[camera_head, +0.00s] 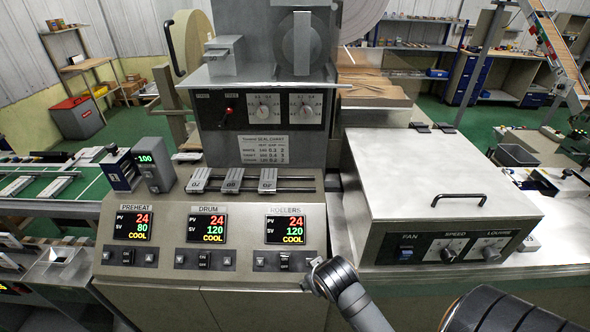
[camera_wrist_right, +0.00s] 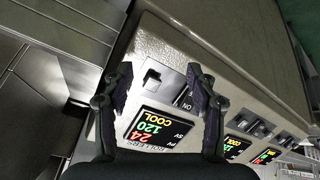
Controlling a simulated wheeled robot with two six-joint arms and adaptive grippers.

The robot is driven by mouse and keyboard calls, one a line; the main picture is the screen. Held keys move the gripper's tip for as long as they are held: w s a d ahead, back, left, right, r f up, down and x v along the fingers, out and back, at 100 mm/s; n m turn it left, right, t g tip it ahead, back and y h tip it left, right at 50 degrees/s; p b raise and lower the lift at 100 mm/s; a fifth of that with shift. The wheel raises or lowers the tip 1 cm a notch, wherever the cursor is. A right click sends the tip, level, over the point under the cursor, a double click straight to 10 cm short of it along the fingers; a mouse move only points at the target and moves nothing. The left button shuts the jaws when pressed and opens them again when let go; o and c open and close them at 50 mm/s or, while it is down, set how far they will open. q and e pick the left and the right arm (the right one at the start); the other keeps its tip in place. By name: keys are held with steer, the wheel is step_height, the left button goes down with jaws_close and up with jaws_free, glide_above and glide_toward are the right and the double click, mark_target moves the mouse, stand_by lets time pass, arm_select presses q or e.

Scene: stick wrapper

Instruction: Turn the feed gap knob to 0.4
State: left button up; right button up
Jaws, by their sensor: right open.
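Two round pale dials stand side by side on the dark panel of the upper machine in the head view: a left knob (camera_head: 264,111) and a right knob (camera_head: 306,109). Small scale numbers surround each dial. The captions are too small to read, so I cannot tell which is the feed gap knob or its exact setting. My right gripper (camera_wrist_right: 158,85) is open and empty in the right wrist view, with its fingers in front of the ROLLERS panel. In the head view it is low, well below both knobs. My left gripper is not in view.
A chart plate (camera_head: 263,149) and sliding blocks on a rail (camera_head: 268,180) lie below the knobs. The ROLLERS display (camera_head: 287,230) is near my right gripper. A metal box with a handle (camera_head: 459,199) stands at right. A red switch (camera_head: 228,112) is left of the knobs.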

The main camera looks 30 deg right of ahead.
steer(key=w+d+r+t+h, duration=0.1)
steer(key=w+r, duration=0.3)
steer(key=w+d+r+m+t+h, duration=0.1)
steer(key=w+d+r+t, duration=0.1)
steer(key=w+r, duration=0.2)
steer(key=w+d+r+t+h, duration=0.1)
steer(key=w+d+r+t, duration=0.1)
steer(key=w+r, duration=0.2)
steer(key=shift+w+r+m, duration=0.1)
steer(key=shift+w+m, duration=0.3)
steer(key=w+d+r+m+t+h, duration=0.1)
steer(key=w+r, duration=0.2)
steer(key=r, duration=0.2)
steer(key=w+d+r+t+h, duration=0.2)
steer(key=w+r, duration=0.1)
steer(key=r, duration=0.3)
steer(key=m+t+h, duration=0.1)
steer(key=h, duration=0.1)
glide_toward(306, 114)
steer(key=p+x, duration=0.4)
steer(key=x, duration=0.3)
steer(key=shift+w+d+r, duration=0.15)
steer(key=shift+w+r, duration=0.05)
steer(key=shift+w+d+f, duration=0.1)
steer(key=shift+w+d, duration=0.05)
steer(key=shift+w, duration=0.1)
steer(key=c, duration=1.1)
steer(key=shift+f, duration=0.1)
steer(key=shift+c, duration=0.3)
